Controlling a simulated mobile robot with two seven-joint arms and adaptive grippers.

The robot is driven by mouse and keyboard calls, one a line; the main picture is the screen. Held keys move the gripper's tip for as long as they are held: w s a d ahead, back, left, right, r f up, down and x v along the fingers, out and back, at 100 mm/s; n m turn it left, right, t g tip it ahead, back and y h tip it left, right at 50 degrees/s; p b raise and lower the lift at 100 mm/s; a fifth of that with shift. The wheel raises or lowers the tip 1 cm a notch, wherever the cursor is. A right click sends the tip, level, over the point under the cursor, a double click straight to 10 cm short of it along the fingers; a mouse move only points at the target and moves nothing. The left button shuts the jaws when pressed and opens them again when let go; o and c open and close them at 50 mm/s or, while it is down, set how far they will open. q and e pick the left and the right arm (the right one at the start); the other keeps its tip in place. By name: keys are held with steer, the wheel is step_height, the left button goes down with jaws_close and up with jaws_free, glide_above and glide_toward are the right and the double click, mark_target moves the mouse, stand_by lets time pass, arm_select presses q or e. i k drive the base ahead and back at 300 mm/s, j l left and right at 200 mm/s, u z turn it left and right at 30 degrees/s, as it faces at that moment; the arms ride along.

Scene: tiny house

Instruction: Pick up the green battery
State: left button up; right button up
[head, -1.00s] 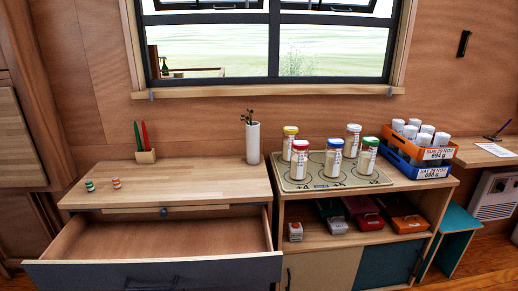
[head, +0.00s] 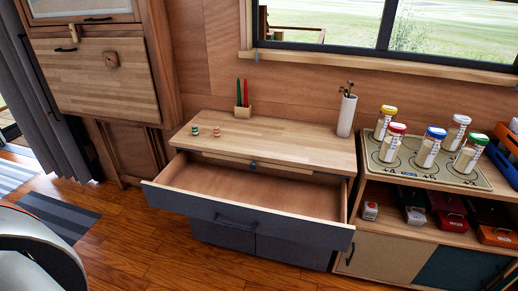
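In the head view a small green-and-white striped cylinder, which looks like the green battery (head: 195,130), stands on the left part of the wooden cabinet top (head: 280,142). A similar orange-and-white striped one (head: 217,132) stands just to its right. Neither of my grippers shows. A grey and dark rounded part of my own body fills the lower left corner.
The cabinet's top drawer (head: 235,212) is pulled out and empty, jutting in front of the top. A pen holder (head: 244,111) and a white vase (head: 346,115) stand behind. Several jars stand on a mat (head: 455,178) at right.

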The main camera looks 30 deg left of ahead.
mark_target(194, 128)
steer(key=u, duration=1.25)
